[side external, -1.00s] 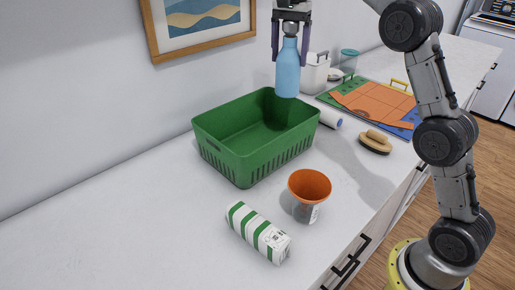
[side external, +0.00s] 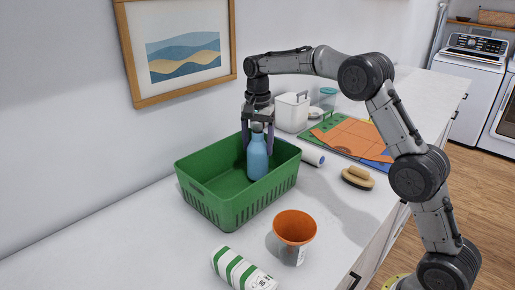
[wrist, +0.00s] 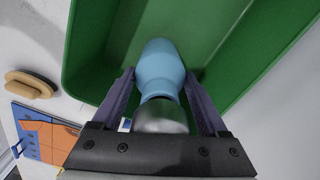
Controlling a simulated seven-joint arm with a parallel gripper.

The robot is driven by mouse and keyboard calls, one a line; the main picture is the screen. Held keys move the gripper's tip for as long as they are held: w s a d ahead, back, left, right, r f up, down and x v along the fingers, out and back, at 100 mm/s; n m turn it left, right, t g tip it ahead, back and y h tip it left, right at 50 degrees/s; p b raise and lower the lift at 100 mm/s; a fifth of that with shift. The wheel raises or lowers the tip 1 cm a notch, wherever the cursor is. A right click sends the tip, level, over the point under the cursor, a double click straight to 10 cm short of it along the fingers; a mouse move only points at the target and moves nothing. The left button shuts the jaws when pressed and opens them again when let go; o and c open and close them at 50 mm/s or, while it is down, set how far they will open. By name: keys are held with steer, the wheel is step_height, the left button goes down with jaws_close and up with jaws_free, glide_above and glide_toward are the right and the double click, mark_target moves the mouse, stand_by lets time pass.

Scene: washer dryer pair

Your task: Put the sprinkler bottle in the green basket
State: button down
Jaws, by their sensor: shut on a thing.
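The blue sprinkler bottle (side external: 257,158) with a grey cap is upright inside the green basket (side external: 226,212), toward its right end. In the wrist view the bottle (wrist: 160,68) shows against the green floor of the basket (wrist: 222,50). My gripper (side external: 258,145) is shut on the bottle's upper part, with a finger on each side. In the wrist view my gripper (wrist: 160,90) has its fingers beside the bottle's neck and shoulder. The near basket wall is behind or beside the bottle's base, so I cannot tell whether the base touches the floor.
A brush (side external: 357,177), a white roll (side external: 313,157), a white canister (side external: 292,112) and a colored board (side external: 350,138) lie to the right. A framed picture (side external: 184,53) hangs behind.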

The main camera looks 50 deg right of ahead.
steer(key=shift+f, duration=0.55)
steer(key=shift+f, duration=0.2)
jaws_free()
step_height(320, 180, up, 12)
steer(key=shift+r, duration=0.2)
